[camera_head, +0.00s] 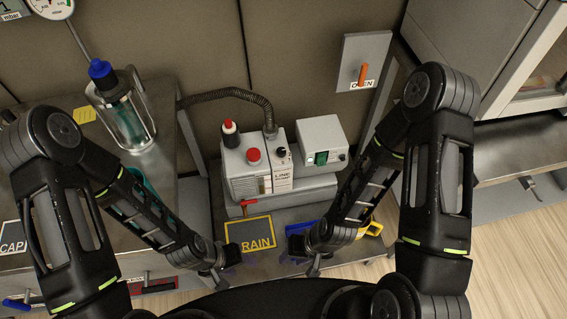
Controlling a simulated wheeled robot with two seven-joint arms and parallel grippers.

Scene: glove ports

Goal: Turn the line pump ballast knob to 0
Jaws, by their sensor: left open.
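The white line pump (242,177) stands on a low metal bench in the middle. A small black knob (281,152) sits on the right part of its top, beside the hose fitting; it looks like the ballast knob. Its pointer and scale are too small to read. A red knob (254,156) and a black-and-red cap (230,132) are also on the pump. My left gripper (227,268) is open, low in front of the pump and apart from it. My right gripper (301,254) is in front and to the right; its jaws are unclear.
A ribbed hose (235,93) runs from the pump to the left. A grey box with a green switch (320,143) stands right of the pump. A blue-capped glass vessel (125,112) stands left.

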